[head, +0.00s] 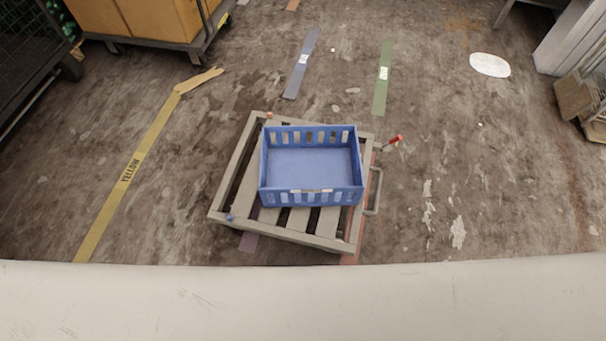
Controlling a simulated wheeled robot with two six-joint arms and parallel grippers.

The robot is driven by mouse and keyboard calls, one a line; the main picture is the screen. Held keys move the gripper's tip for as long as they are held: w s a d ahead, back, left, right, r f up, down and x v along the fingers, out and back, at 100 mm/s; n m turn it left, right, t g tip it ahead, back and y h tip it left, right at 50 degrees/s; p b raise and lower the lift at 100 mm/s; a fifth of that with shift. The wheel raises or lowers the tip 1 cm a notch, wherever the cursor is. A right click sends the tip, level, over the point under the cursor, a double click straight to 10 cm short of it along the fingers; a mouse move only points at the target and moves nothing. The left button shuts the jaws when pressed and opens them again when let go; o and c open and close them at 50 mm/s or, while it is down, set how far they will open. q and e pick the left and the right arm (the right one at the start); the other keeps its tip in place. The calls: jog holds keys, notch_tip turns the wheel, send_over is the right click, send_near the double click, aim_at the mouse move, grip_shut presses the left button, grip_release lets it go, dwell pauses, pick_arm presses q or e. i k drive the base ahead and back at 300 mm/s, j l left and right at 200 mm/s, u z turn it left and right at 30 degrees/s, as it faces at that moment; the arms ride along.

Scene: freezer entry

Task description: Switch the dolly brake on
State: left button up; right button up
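The dolly (233,182) is a low grey slatted platform on the floor, turned slightly, in the middle of the head view. A blue crate (312,197) with slotted walls sits on it and looks empty. A small lever with a red tip (394,140) sticks out at the dolly's right side, pointing up and right; it looks like the brake lever. I cannot tell its setting from here. A grey loop handle (374,192) is on the same side. Neither of my grippers is in view.
A white surface (300,300) spans the bottom of the view. Floor tapes are yellow (130,170), blue (301,62) and green (383,78). A cart with cardboard boxes (140,18) stands upper left, brown boxes (582,100) at right. The floor right of the dolly is clear.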

aim_at(399, 138)
jog(key=l+z, duration=0.1)
jog(key=l, duration=0.5)
jog(key=l+z, duration=0.15)
jog(key=l, duration=0.45)
jog(key=i+l+z, duration=0.1)
jog(key=l, duration=0.45)
jog(key=i+l+z, duration=0.15)
jog(key=i, duration=0.3)
jog(key=i+l+z, duration=0.1)
jog(key=i, duration=0.35)
jog(key=l, duration=0.1)
